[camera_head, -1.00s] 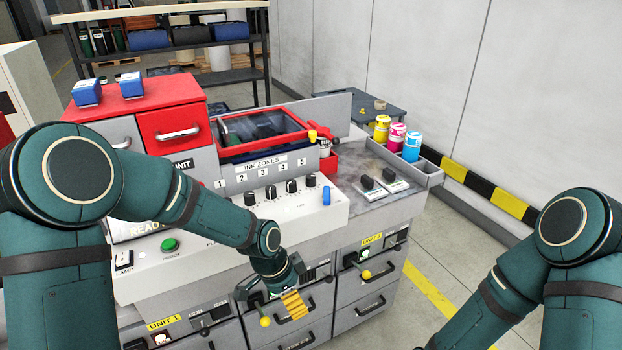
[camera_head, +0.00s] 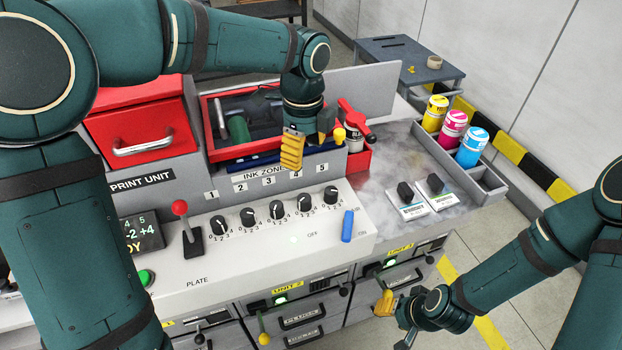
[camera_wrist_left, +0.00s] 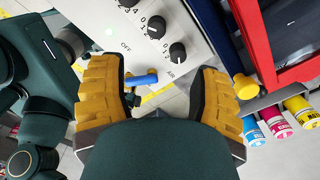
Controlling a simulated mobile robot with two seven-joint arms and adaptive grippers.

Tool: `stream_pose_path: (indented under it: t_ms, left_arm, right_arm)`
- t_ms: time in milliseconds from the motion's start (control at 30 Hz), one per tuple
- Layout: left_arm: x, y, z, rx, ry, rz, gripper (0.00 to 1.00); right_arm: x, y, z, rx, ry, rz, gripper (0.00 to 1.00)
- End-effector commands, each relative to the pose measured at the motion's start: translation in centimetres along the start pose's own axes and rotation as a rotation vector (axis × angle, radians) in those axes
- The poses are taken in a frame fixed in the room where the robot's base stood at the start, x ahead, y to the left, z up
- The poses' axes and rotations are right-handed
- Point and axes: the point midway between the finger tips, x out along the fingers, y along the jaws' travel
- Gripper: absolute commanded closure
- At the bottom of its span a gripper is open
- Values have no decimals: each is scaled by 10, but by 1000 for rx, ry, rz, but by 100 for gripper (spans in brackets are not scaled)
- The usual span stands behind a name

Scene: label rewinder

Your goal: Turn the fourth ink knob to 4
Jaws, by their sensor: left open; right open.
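The fourth ink knob (camera_head: 304,202) is black and stands in a row of similar knobs on the white panel. Its scale is partly readable; its setting is too small to tell. It also shows in the left wrist view (camera_wrist_left: 156,25), near the top. My left gripper (camera_head: 313,146) is open and empty, above and behind the knob row, in front of the ink zone labels. In the left wrist view its yellow fingers (camera_wrist_left: 158,75) are apart, with the fifth knob (camera_wrist_left: 178,53) between them, further off. My right gripper (camera_head: 395,318) is open and empty, in front of the cabinet.
A blue lever (camera_head: 347,226) stands right of the knobs, a red-topped lever (camera_head: 181,209) left of them. A red-framed window (camera_head: 225,140) and red handle (camera_head: 355,121) lie behind. Ink cans (camera_head: 453,131) stand at the right.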

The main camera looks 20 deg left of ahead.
Motion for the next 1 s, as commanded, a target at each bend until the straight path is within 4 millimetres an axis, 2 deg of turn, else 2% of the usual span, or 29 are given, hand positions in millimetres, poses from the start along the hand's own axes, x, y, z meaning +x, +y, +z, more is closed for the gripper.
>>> stream_pose_path:
  t_ms: [167, 700, 1000]
  left_arm:
    - [16, 0, 0, 0, -1, 3, 36]
    - [115, 1, 0, 0, 1, 4, 36]
    - [137, 0, 0, 0, 1, 1, 36]
  right_arm:
    - [1, 1, 1, 0, -2, 0, 53]
    - [10, 3, 2, 0, -1, 2, 53]
    - [11, 4, 2, 0, 0, 2, 53]
